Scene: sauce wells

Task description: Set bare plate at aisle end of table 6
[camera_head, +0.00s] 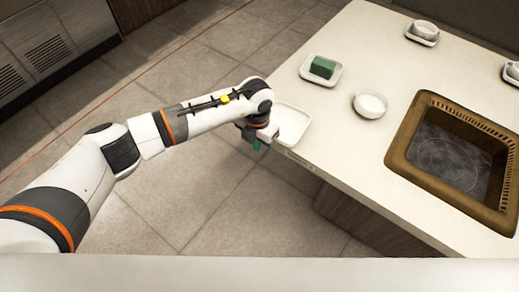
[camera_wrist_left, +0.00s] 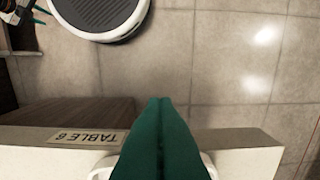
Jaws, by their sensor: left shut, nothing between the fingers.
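A bare white square plate (camera_head: 293,124) lies flat at the near left corner of the cream table (camera_head: 335,155). My left gripper (camera_head: 257,143) is at the plate's left side, just off the table edge, pointing down. In the left wrist view its green fingers (camera_wrist_left: 158,125) are shut together with nothing between them, and they hide most of the plate, whose white rim (camera_wrist_left: 209,165) shows at both sides. A "TABLE 6" label (camera_wrist_left: 90,137) is on the table edge beside it. What seems to be my right gripper (camera_wrist_left: 32,15) shows small at the top left corner there; its opening is unclear.
A white dish with a green block (camera_head: 322,67), a round white bowl (camera_head: 370,104) and a brown-framed sunken grill (camera_head: 425,165) are on the table. More white dishes (camera_head: 423,33) stand farther back. Tiled floor (camera_head: 210,200) is open left of the table.

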